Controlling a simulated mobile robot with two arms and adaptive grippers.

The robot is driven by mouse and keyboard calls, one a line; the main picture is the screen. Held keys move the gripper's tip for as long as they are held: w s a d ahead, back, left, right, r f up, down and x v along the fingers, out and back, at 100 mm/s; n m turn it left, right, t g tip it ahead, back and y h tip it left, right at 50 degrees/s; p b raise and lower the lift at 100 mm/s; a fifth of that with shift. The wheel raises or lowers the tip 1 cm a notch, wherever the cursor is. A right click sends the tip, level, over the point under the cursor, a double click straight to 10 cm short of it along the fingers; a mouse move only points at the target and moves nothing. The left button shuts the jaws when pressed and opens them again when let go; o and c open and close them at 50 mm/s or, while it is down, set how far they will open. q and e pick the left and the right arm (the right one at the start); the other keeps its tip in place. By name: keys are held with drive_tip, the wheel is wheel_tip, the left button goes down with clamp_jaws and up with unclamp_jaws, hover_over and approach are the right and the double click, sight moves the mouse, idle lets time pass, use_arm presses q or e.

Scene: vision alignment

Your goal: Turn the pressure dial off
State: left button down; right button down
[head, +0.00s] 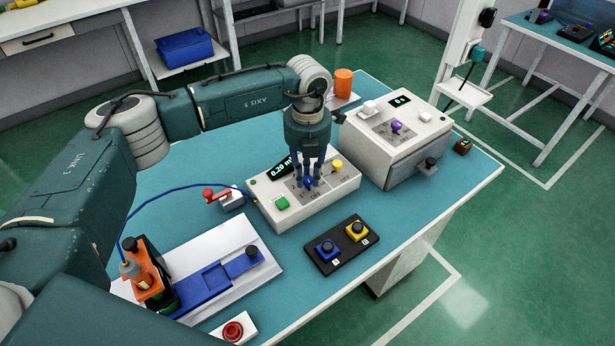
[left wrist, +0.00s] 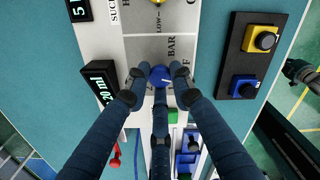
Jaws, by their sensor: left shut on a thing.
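A blue dial (head: 308,182) sits on top of a white control box (head: 325,200) in the middle of the table. In the left wrist view the dial (left wrist: 161,76) has a light pointer line, with BAR printed by it and another label partly hidden by a finger. My left gripper (head: 308,175) points down from above. In the left wrist view its three dark fingers (left wrist: 158,92) are closed around the dial's sides. The fingers hide part of the dial and its scale.
The same box has a yellow knob (head: 337,165), a green button (head: 281,202) and a display (head: 283,166). A two-button black panel (head: 342,246) lies in front. A larger device (head: 400,140) stands behind right. A blue slide fixture (head: 216,277) lies left.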

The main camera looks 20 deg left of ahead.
sight(308, 179)
use_arm(q)
drive_tip(key=shift+w+n+b, duration=0.1)
drive_tip(key=shift+n+b, duration=0.3)
drive_tip(key=shift+n, duration=1)
drive_tip(key=shift+r, duration=0.1)
drive_tip(key=c, duration=1.5)
unclamp_jaws()
wheel_tip(308, 179, up, 12)
